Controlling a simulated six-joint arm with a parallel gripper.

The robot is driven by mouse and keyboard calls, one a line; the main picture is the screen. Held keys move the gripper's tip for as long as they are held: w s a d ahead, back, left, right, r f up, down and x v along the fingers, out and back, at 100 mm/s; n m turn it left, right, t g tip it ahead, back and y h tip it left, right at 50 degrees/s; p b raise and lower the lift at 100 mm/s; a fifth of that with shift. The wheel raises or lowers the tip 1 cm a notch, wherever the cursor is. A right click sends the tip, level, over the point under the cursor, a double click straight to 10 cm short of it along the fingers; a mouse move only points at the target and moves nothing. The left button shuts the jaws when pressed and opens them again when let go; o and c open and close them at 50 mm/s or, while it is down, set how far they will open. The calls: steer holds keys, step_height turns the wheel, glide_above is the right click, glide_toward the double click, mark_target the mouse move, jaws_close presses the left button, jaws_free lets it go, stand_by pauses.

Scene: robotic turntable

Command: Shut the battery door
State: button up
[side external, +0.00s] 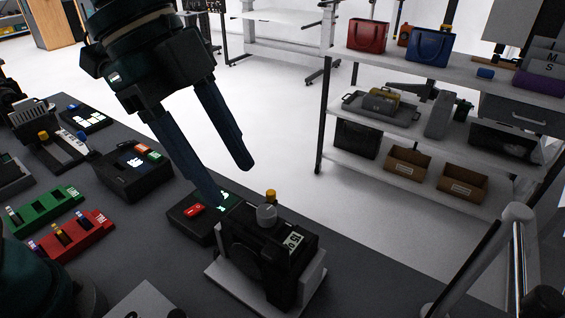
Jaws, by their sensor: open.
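A black boxy device (265,262), which looks like a camera, stands upright in a light grey holder (312,282) near the table's front edge. It has a grey knob and a yellow cap on top and a white label on its upper right side. I cannot make out a battery door on it; it may be hidden or too dark to tell. My gripper (232,186) is open, with two long dark blue fingers pointing down. It is above and behind the device, with nothing between the fingers. One fingertip overlaps a small black box in the picture; contact is unclear.
That black box (185,226) has a red switch and green lit marks. Another black box (128,180) with buttons, a green rack (45,210) and a red rack (75,238) stand left. Shelves (400,110) with bags and bins stand beyond the table (150,268).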

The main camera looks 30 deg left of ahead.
mark_target(271, 249)
steer(key=shift+m+g, duration=0.6)
steer(key=shift+g, duration=0.1)
steer(key=shift+d+r+x, duration=0.15)
steer(key=shift+d+x, duration=0.15)
steer(key=shift+x, duration=1.1)
steer(key=shift+d+r+x, duration=0.1)
steer(key=shift+d+x, duration=0.2)
steer(key=shift+x, duration=1.1)
steer(key=shift+d+r+x, duration=0.15)
steer(key=shift+d+x, duration=0.15)
steer(key=shift+x, duration=1.1)
steer(key=shift+s, duration=0.15)
